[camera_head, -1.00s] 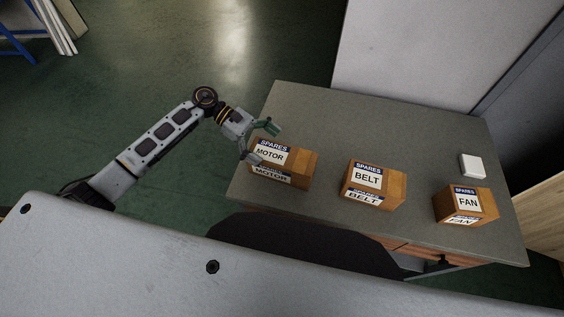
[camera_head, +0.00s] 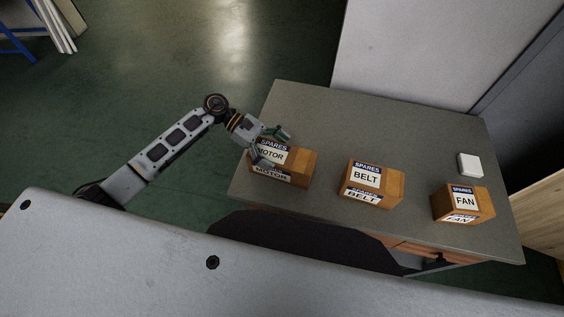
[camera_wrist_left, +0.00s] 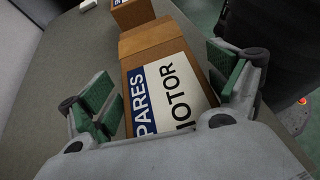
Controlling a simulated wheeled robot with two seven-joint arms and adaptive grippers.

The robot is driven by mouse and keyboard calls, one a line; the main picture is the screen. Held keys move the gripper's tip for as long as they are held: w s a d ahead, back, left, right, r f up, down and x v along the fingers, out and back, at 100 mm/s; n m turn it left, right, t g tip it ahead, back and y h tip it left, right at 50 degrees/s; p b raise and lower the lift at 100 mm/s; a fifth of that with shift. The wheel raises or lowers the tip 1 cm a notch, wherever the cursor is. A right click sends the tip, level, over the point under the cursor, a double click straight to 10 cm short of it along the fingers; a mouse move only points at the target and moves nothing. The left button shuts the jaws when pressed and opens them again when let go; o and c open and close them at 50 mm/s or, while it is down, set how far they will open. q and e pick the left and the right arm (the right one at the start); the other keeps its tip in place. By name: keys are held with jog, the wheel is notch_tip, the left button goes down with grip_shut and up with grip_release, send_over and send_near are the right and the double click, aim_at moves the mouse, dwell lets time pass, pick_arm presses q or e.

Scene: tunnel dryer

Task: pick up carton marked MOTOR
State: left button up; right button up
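The carton marked MOTOR (camera_head: 298,166) is a brown box with white and blue SPARES labels, at the left end of the grey table (camera_head: 330,118). My left gripper (camera_head: 276,147) is open at the carton's left end, its fingers partly covering the label. In the left wrist view the carton (camera_wrist_left: 150,48) lies between the two green-padded fingers (camera_wrist_left: 165,95), with a gap showing on the left side; contact on the right is unclear. My right gripper is not in view.
A carton marked BELT (camera_head: 392,187) stands in the middle of the table and one marked FAN (camera_head: 485,203) at the right. A small white box (camera_head: 470,165) lies behind FAN. The table's back middle is clear.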

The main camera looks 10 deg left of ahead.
pick_arm(q)
jog(key=c, duration=1.5)
jog(key=shift+r, duration=0.1)
jog(key=shift+c, duration=0.5)
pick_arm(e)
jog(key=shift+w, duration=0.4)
pick_arm(q)
jog(key=shift+r, duration=0.1)
jog(key=shift+w+r, duration=0.15)
jog(key=shift+r, duration=0.6)
notch_tip(320, 180, up, 7)
jog(key=shift+b, duration=0.65)
jog(key=shift+r, duration=0.65)
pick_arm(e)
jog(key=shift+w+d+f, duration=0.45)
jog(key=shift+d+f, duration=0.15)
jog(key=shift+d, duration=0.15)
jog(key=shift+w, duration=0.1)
